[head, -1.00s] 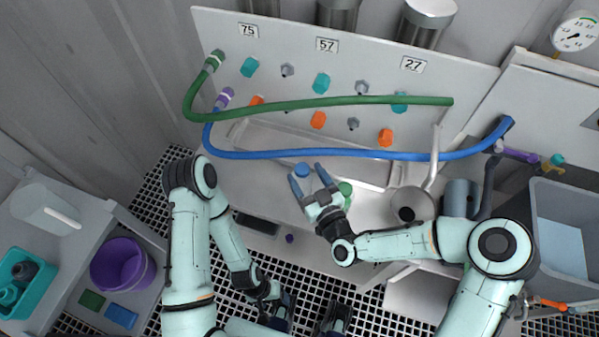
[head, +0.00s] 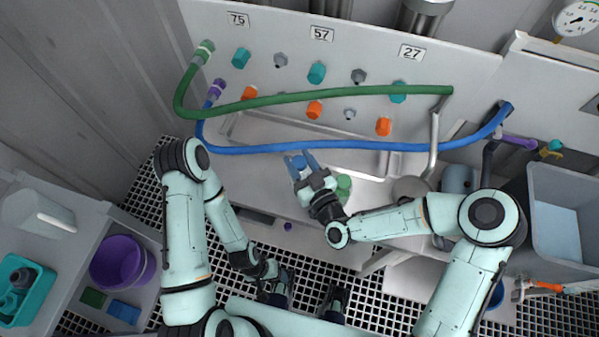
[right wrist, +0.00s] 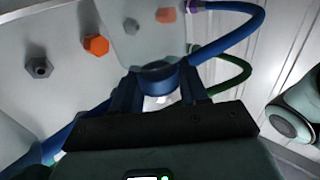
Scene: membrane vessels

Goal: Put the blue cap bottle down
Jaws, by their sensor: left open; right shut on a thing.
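The blue cap bottle (head: 298,162) is between the fingers of my right gripper (head: 303,163), which is shut on it. In the head view mostly its blue cap shows, over the pale bench in front of the panel. In the right wrist view the blue cap (right wrist: 158,75) sits between the two blue fingers, with a whitish part below it. The bottle's base is hidden, so I cannot tell whether it touches the bench. My left gripper (head: 280,287) is open and low, over the floor grating, away from the bottle.
A green-capped thing (head: 343,187) stands close right of my right gripper. A green hose (head: 320,98) and a blue hose (head: 350,146) cross the panel. A grey bin (head: 533,230) is at right. A purple bucket (head: 118,262) and teal tray (head: 25,290) are at left.

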